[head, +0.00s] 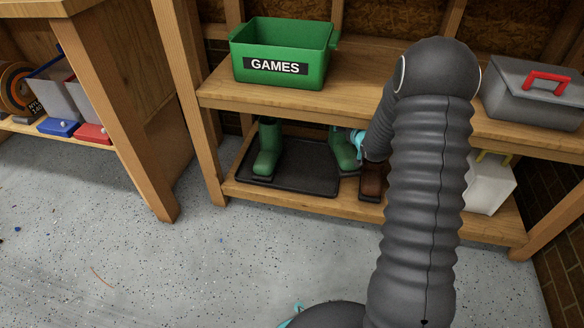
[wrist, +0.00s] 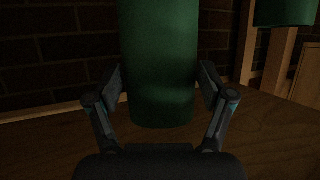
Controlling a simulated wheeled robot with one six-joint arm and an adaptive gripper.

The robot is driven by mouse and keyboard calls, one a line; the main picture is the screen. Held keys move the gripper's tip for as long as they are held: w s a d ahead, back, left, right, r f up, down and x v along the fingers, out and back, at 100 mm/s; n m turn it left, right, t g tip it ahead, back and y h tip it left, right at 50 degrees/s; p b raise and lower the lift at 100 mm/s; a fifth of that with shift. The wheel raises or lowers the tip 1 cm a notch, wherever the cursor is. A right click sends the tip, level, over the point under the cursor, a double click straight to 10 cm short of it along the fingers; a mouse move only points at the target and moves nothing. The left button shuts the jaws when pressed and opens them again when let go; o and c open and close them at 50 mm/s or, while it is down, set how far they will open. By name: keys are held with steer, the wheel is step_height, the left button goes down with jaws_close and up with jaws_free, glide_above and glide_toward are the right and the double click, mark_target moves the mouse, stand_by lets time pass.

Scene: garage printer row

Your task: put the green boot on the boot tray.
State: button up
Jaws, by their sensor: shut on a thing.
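One green boot (head: 343,150) is at the right end of the black boot tray (head: 300,180) on the lower shelf, looking upright. Its toe lies at or just past the tray's right edge; I cannot tell whether it touches the shelf. My gripper (wrist: 160,88) is shut on this boot, a finger on each side of its green shaft (wrist: 160,50) in the wrist view. In the head view my arm hides most of the gripper. Another green boot (head: 267,148) stands upright on the tray's left part.
Brown boots (head: 372,182) stand right of the tray, partly behind my arm. A white container (head: 488,185) is farther right. The upper shelf holds a green GAMES bin (head: 285,52) and a grey toolbox (head: 535,100). The middle of the tray is bare.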

steer(key=shift+w+d, duration=0.35)
steer(key=shift+w, duration=0.1)
steer(key=w+a+f+b, duration=0.2)
steer(key=w+a+f, duration=0.1)
steer(key=a+f, duration=0.7)
steer(key=shift+w+a+f, duration=0.3)
steer(key=shift+a+f, duration=0.1)
steer(key=shift+f, duration=0.2)
steer(key=o, duration=1.7)
